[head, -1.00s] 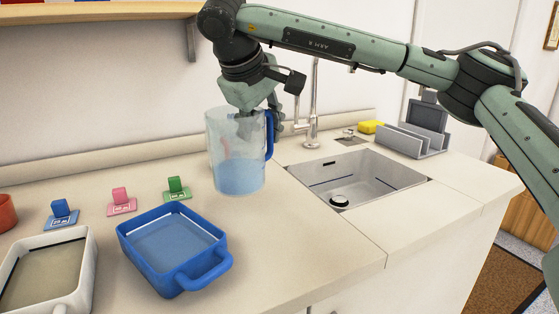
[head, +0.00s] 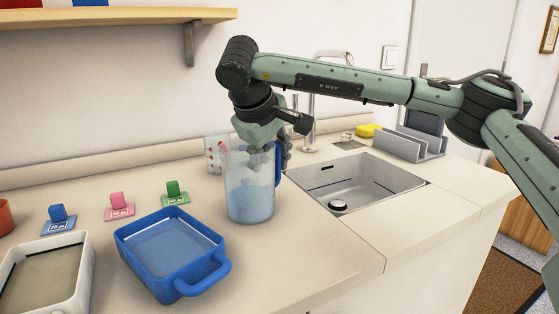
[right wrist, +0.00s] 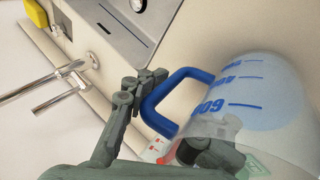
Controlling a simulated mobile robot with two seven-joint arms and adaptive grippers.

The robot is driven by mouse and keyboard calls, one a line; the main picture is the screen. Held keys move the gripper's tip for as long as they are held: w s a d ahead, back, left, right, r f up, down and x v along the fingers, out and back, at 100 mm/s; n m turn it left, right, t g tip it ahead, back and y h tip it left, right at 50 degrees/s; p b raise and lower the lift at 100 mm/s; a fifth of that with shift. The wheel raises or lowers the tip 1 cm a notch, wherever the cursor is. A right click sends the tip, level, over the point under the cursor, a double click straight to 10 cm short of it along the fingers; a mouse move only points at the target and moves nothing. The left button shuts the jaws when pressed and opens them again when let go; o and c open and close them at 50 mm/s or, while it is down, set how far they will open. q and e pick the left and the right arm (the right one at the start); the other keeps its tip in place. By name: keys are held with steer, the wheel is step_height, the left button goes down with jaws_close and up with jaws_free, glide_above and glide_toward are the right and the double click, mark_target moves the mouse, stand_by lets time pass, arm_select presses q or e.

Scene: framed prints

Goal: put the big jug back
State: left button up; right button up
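The big jug (head: 249,190) is clear, with a blue handle, blue volume marks and bluish liquid low inside. It is upright over the counter, left of the sink; I cannot tell if its base touches the counter. My right gripper (head: 266,155) reaches down from above at the jug's handle side. In the right wrist view the jug (right wrist: 235,85) fills the right, and my fingers (right wrist: 180,125) lie either side of the handle-side wall, shut on it. The jug partly hides one finger. My left gripper is out of view.
A smaller jug with red marks (head: 212,150) stands close behind the big one. A blue tub (head: 135,255) and a white tub (head: 85,270) are in front left, with blue, pink and green tags (head: 175,192) behind. The sink (head: 365,180) is right, with a tap (head: 311,110).

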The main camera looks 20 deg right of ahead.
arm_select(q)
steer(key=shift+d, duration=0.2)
arm_select(e)
steer(key=o, duration=1)
steer(key=v, duration=0.7)
steer(key=shift+r, duration=0.25)
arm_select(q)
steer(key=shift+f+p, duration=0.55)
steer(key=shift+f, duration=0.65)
arm_select(e)
steer(key=shift+v, duration=2.4)
